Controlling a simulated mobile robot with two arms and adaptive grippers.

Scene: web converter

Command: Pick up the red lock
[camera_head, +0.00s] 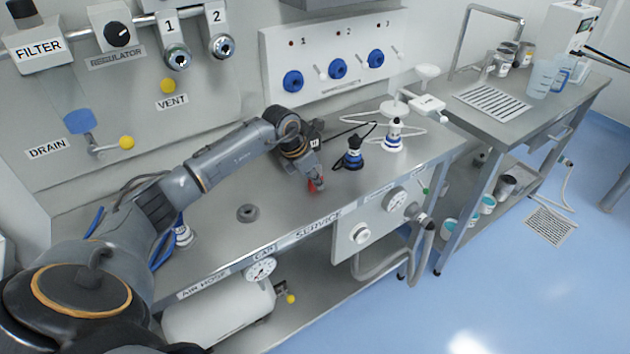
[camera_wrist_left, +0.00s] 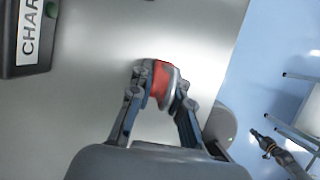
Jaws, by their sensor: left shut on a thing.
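The red lock (camera_head: 312,186) is small in the head view, at the tips of my left gripper (camera_head: 317,181) over the steel bench. In the left wrist view the red lock (camera_wrist_left: 162,82) has a red body and a grey rounded part, and sits between the two fingers. My left gripper (camera_wrist_left: 160,92) is shut on it, with a finger on each side. I cannot tell whether the lock still touches the bench top. My right gripper is in neither view.
A black-and-blue fitting (camera_head: 353,155) with a dark hose and a white-and-blue one (camera_head: 393,137) stand right of the gripper. A dark ring (camera_head: 247,213) lies to the left. The bench (camera_head: 225,245) is bare near its front edge. A wall panel with blue knobs (camera_head: 338,68) stands behind.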

